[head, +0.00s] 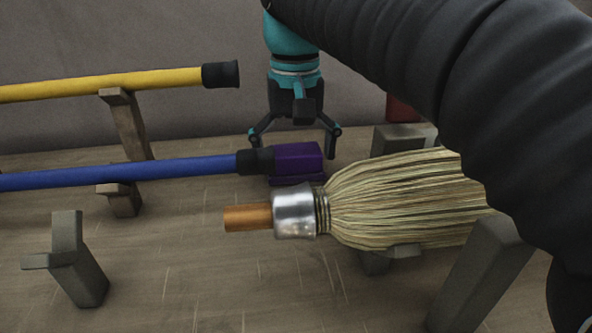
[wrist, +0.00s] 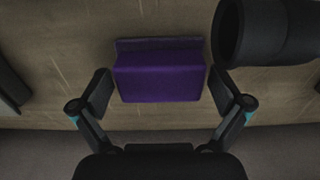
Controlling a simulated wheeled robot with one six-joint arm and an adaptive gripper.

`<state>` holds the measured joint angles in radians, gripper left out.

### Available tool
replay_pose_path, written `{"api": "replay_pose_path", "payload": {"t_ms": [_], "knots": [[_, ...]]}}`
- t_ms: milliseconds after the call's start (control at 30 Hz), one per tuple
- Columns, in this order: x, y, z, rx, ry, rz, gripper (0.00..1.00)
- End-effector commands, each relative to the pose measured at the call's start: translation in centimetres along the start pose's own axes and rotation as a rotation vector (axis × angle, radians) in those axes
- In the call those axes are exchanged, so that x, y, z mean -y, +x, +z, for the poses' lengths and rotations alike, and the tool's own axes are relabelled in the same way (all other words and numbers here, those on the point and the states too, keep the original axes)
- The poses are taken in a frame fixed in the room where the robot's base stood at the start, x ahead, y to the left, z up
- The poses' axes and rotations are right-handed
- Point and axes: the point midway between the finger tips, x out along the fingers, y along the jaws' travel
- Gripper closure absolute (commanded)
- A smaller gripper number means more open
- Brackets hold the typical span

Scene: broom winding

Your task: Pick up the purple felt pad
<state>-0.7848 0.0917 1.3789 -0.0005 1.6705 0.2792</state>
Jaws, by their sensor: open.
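The purple felt pad (head: 299,158) is a small block with a thin lower lip, behind the broom's metal collar in the head view. In the wrist view the pad (wrist: 160,76) lies between the two fingers, and a gap shows on each side. My gripper (head: 296,140) is open and points down above and around the pad. In the wrist view my gripper (wrist: 157,92) has its fingertips on either side of the pad. I cannot tell how far the tips are above the surface.
The blue pole (head: 120,173) ends in a black cap (head: 255,161) close to the pad's left. A broom head (head: 400,200) with straw bristles lies in front on a stand. A yellow pole (head: 100,86) rests on a wooden support (head: 127,125) at back left. Grey blocks stand around.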

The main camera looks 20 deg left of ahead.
Motion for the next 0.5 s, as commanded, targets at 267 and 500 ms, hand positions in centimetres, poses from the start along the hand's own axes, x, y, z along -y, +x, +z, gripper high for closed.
{"api": "replay_pose_path", "payload": {"t_ms": [267, 500], "knots": [[0.0, -0.16, 0.0, 0.0, 0.0, 0.0, 0.32], [0.0, -0.16, 0.0, 0.0, 0.0, 0.0, 0.53]]}}
